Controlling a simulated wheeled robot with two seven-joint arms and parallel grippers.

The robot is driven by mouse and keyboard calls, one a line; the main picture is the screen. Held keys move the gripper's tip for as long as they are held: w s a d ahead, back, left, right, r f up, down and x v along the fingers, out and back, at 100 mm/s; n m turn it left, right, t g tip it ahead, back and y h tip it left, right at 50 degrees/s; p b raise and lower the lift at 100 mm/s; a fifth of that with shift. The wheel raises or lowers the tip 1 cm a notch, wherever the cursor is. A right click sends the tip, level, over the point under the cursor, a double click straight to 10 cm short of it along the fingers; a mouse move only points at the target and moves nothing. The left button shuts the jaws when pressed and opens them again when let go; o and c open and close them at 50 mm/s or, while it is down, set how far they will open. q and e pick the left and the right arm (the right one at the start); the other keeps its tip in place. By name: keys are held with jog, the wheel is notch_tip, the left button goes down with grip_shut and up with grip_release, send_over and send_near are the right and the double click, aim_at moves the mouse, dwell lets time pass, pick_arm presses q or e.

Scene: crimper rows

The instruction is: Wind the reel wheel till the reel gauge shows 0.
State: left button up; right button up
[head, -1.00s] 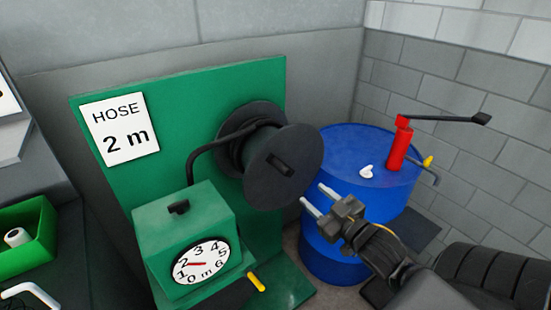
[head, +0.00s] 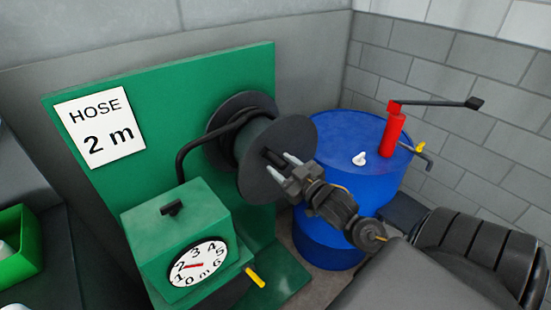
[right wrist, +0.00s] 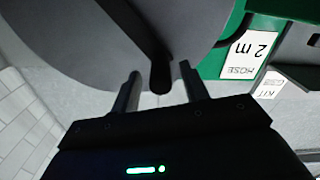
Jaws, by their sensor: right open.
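The reel (head: 240,135) is a dark drum on a green back panel, with a round dark disc, the wheel (head: 291,140), on its front. A short dark bar stands across the disc's middle; it also shows in the right wrist view (right wrist: 140,35). The round white gauge (head: 198,264) on the green box has a red needle pointing near 2. My right gripper (head: 285,163) is open in front of the disc. In the right wrist view the bar's near end lies between its fingertips; contact cannot be told. My left gripper is out of view.
A sign (head: 98,127) reads HOSE 2 m. A blue drum (head: 362,150) with a red pump (head: 393,133) and long dark lever stands behind my right gripper. A yellow handle (head: 255,277) sticks out beside the gauge box. A green bin (head: 22,250) is at the left.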

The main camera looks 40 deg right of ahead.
jog(key=shift+w+p, duration=0.3)
jog(key=shift+w, duration=1.1)
jog(key=shift+s, duration=0.1)
jog(key=shift+c, duration=0.2)
grip_shut()
